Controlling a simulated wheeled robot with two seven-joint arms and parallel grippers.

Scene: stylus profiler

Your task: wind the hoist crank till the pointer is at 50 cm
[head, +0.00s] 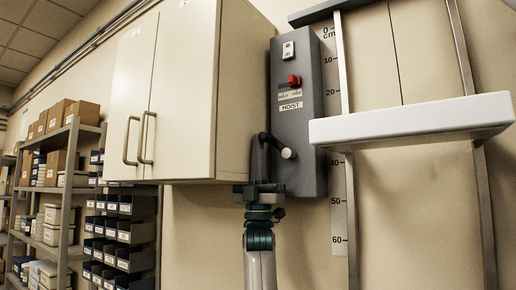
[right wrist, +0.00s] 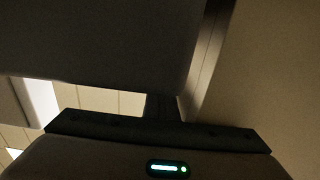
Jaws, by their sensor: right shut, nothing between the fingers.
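The grey hoist box (head: 307,115) hangs on the wall in the head view, with a red knob (head: 294,80) and a HOIST label. The crank's pale round grip (head: 288,153) shows low on its front; a dark crank arm seems to run left from it. My right gripper (head: 258,148) points up beside the box's lower left, shut and empty, left of the grip; whether it touches the crank is unclear. The cm scale (head: 338,205) is partly covered by the white platform (head: 410,120), whose left end lies between the 20 and 40 marks. I cannot make out a pointer.
A beige wall cabinet (head: 185,90) stands close left of the hoist box and gripper. Metal rails (head: 462,50) carry the platform on the right. Shelves with boxes (head: 60,170) and dark bins (head: 125,230) are far left. The right wrist view is mostly dark surfaces.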

